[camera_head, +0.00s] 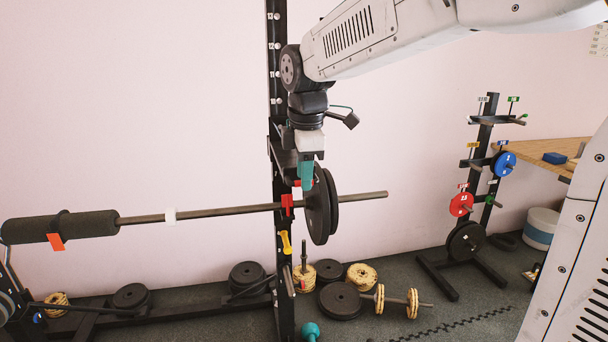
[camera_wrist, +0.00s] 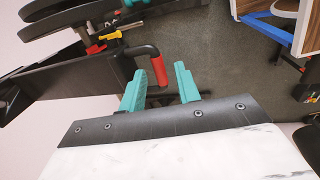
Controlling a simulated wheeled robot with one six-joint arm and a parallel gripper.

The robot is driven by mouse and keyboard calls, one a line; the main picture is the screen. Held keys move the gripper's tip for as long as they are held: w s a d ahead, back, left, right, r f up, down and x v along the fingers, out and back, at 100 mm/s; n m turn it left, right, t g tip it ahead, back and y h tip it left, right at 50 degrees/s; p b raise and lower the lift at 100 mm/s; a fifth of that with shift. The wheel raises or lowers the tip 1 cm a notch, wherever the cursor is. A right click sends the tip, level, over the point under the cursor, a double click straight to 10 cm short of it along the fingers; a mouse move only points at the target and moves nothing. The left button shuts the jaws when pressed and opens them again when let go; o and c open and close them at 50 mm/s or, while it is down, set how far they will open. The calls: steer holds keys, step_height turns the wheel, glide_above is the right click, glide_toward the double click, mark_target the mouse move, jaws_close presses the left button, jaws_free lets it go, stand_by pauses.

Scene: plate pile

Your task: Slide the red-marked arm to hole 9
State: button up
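The red-marked arm is a black bracket on the rack upright (camera_head: 280,255). In the wrist view its red grip (camera_wrist: 159,71) sits on a bent black handle, just ahead of and between my teal fingertips. A small patch of red beside my fingers in the head view (camera_head: 297,183) seems to be this grip. My gripper (camera_head: 306,174) points down beside the upright; in the wrist view (camera_wrist: 160,82) its fingers are apart, with a gap on both sides of the grip. I cannot read a number 9 at any hole.
A barbell (camera_head: 230,211) with black plates (camera_head: 318,207) crosses the upright close to my gripper. A red hook (camera_head: 287,203) and a yellow pin (camera_head: 285,243) are on the upright. Loose plates (camera_head: 340,301) lie on the floor. A plate stand (camera_head: 483,180) is at right.

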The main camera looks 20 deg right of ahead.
step_height(320, 180, up, 7)
steer(key=s, duration=0.1)
steer(key=shift+s+a, duration=0.1)
stand_by(0.5)
steer(key=s+d+f+m, duration=0.1)
steer(key=s+f+m, duration=0.3)
steer(key=s, duration=0.5)
steer(key=s+d+f+m, duration=0.1)
steer(key=s+f+m, duration=0.4)
steer(key=s, duration=0.4)
steer(key=s+d+f+m, duration=0.1)
steer(key=s+f+m, duration=0.4)
steer(key=s, duration=0.4)
steer(key=shift+d+m+g, duration=0.3)
steer(key=shift+m, duration=0.6)
steer(key=shift+s+a, duration=0.1)
steer(key=shift+a, duration=0.05)
